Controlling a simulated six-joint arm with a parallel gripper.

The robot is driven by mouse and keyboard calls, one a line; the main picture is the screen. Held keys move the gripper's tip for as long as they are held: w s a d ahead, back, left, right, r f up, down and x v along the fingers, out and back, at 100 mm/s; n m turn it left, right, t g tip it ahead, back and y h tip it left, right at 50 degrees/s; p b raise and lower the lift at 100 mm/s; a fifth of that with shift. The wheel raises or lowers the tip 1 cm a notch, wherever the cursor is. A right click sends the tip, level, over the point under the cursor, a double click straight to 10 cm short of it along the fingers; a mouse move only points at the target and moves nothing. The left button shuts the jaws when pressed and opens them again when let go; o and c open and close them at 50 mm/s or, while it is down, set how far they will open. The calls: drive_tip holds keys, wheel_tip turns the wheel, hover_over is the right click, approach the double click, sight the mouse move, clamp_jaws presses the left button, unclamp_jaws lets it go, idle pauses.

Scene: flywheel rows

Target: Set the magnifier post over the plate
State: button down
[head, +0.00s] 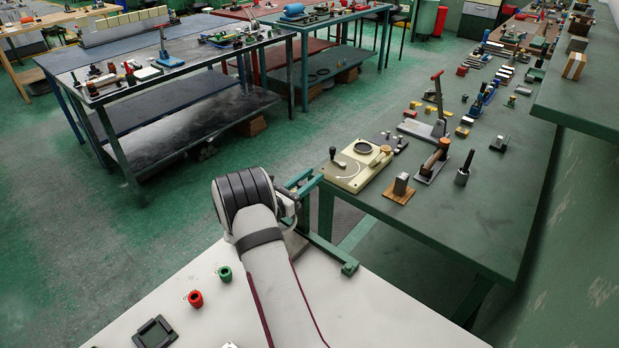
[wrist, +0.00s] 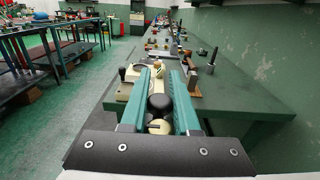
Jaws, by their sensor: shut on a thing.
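My gripper (wrist: 160,70) has two long teal fingers, which point away toward the green bench. Between them in the wrist view is a dark, round-topped piece (wrist: 159,104) with a cream part below it; I take this to be the magnifier post, though its lower end is hidden. In the head view my gripper (head: 325,225) is off the bench's near left corner, and the held piece is not clear there. A cream plate (head: 345,180) lies on the bench beyond my fingers, with a black-knobbed lever, a dark ring and a tan knob on it. It also shows in the wrist view (wrist: 124,92).
A tall red-handled lever (head: 438,105) rises behind. The bench's near right (head: 470,235) is clear.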

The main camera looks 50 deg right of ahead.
idle(0.3)
drive_tip(key=shift+w, duration=2.4)
drive_tip(key=c, duration=0.7)
unclamp_jaws()
drive_tip(key=shift+s, duration=0.1)
drive_tip(key=a, duration=1.5)
drive_tip(key=shift+a, duration=0.4)
